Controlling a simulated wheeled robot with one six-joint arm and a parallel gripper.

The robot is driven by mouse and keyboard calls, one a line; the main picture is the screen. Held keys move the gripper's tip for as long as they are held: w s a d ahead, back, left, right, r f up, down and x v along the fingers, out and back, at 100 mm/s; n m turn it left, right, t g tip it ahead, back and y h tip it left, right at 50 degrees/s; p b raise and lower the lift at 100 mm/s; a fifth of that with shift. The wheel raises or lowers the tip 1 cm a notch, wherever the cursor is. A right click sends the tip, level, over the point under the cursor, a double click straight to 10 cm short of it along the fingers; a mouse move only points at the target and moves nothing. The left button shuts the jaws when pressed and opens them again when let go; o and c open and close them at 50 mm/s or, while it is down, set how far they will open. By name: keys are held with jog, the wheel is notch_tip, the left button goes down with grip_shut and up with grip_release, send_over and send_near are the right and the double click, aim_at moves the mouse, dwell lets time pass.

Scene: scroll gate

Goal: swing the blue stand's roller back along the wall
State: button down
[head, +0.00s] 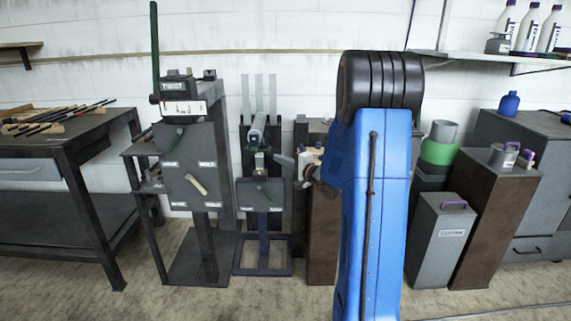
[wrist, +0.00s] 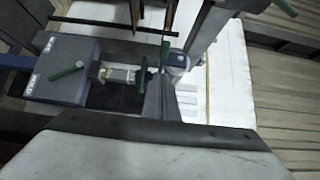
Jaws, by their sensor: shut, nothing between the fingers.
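The blue stand (head: 263,270) is a dark blue floor frame carrying a grey labelled box (head: 252,199) with a green lever. Above the box, a pale roller (head: 258,126) runs away from me toward the wall; its exact angle is hard to judge.
A taller grey stand marked TWIST (head: 185,150) is close on the left. A workbench (head: 60,135) with rods stands at far left. Brown pedestals (head: 497,215) and a grey canister (head: 440,240) stand at right. The white wall is close behind; floor in front looks clear.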

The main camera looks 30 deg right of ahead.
jog(key=w+a, duration=0.4)
jog(key=w, duration=0.2)
jog(key=shift+w, duration=0.1)
jog(key=shift+w+a, duration=0.1)
jog(key=shift+a, duration=0.05)
dwell(0.3)
